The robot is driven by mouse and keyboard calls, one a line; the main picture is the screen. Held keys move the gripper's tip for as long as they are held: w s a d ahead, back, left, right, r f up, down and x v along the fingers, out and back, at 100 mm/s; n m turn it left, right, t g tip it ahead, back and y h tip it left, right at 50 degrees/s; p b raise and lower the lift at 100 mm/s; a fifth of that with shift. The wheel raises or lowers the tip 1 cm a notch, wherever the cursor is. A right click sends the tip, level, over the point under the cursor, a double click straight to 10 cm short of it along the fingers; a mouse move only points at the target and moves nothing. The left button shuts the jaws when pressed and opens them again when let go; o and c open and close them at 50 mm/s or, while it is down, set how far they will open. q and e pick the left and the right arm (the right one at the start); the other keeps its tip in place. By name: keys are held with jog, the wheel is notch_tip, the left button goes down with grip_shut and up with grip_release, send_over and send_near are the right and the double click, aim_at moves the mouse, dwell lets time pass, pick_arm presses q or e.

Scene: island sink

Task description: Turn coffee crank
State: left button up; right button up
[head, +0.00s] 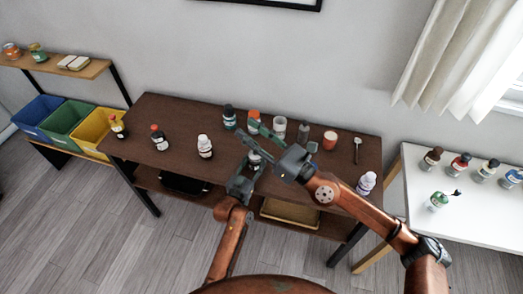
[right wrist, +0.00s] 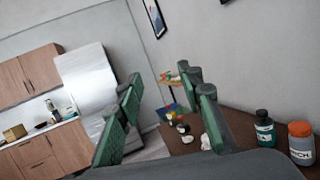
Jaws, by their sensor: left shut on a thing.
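My left gripper (head: 254,164) is the lower one, over the front middle of the dark brown table. It is shut on a small dark thing with a pale patch (head: 254,159), mostly hidden by the fingers. I cannot tell whether this is the coffee grinder, and no crank can be made out. My right gripper (head: 251,131) comes in from the right, just above and behind the left one. In the right wrist view its two green-padded fingers (right wrist: 162,85) stand wide apart with nothing between them.
On the table (head: 185,122) stand a dark bottle (head: 229,117), an orange-lidded jar (head: 253,115), a clear cup (head: 279,127), an orange-brown jar (head: 329,140), a spoon (head: 357,150) and several sauce bottles. A white table (head: 470,218) with bottles is right; coloured bins (head: 75,125) are left.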

notch_tip(320, 180, up, 5)
jog(key=w+m+t+h, duration=0.2)
jog(key=m+t+h, duration=0.1)
jog(key=m+t, duration=0.3)
jog(key=m+g+h, duration=0.4)
jog(key=g+h, duration=0.2)
jog(key=h, duration=0.9)
send_over(255, 160)
jog(key=d, duration=0.3)
jog(key=f, duration=2.7)
jog(key=shift+w+a+f, duration=0.2)
jog(key=shift+w+f, duration=0.05)
grip_shut()
